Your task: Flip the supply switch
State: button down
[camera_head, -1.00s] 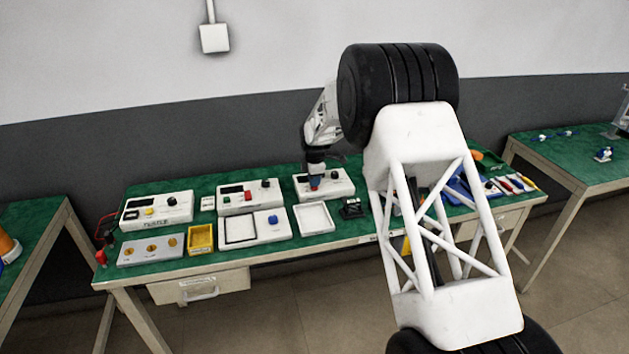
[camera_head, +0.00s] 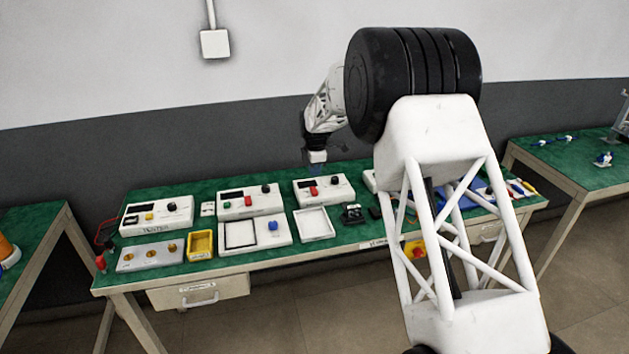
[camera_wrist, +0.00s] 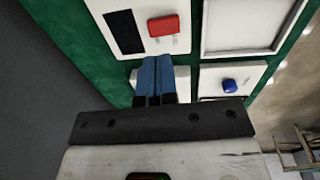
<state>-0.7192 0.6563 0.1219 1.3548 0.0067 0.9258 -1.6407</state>
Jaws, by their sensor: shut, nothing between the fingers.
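Two white boxes with a dark display, a red switch and a black knob stand along the back of the bench. The right box (camera_head: 337,189) has a red switch (camera_head: 314,190), which also shows in the wrist view (camera_wrist: 163,26). The middle box (camera_head: 236,203) has a red switch (camera_head: 248,201). I cannot tell which is the supply, or which way either switch is set. My gripper (camera_head: 316,168) is above the back of the right box, apart from it. In the wrist view its blue fingers (camera_wrist: 152,60) are together and empty, pointing down near the boxes.
A white tray (camera_head: 328,234) lies in front of the right box. My arm hides part of the bench's right side.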

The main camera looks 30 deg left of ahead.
notch_tip(320, 180, up, 7)
jog(key=shift+s+d, duration=0.15)
dwell(0.6)
